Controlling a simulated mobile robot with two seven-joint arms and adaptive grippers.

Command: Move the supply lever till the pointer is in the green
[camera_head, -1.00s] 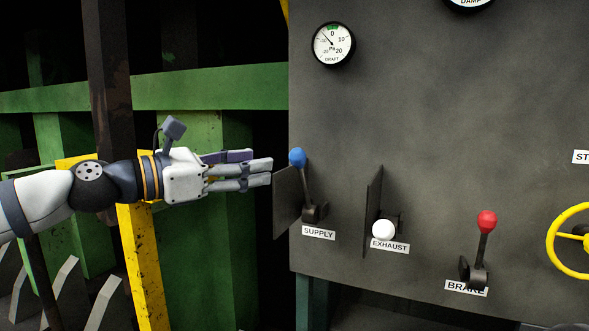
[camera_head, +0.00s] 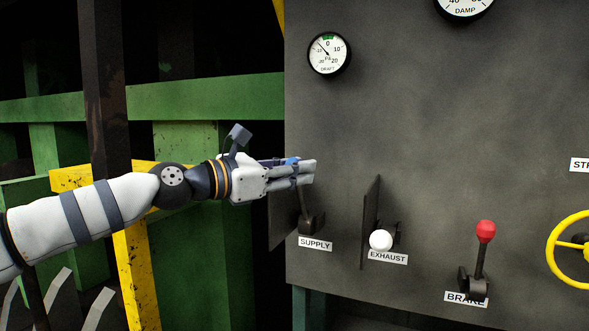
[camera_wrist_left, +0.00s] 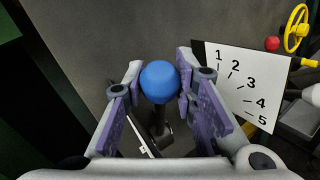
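The supply lever has a blue ball knob (camera_wrist_left: 159,82) on a dark stem, above the SUPPLY label (camera_head: 315,243). In the head view the knob is mostly hidden behind my left gripper's fingers (camera_head: 301,172). The round draft gauge (camera_head: 328,54) is at the panel's upper left. Its green band is at the top near 0, and its pointer points up and left, outside the green. My right gripper is not in view.
Right of the supply lever stand a dark upright plate (camera_head: 371,215) and the exhaust lever's white knob (camera_head: 381,240). A red-knobbed brake lever (camera_head: 486,232) and yellow handwheel (camera_head: 572,241) are farther right. A numbered white plate (camera_wrist_left: 240,84) lies beside the fingers.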

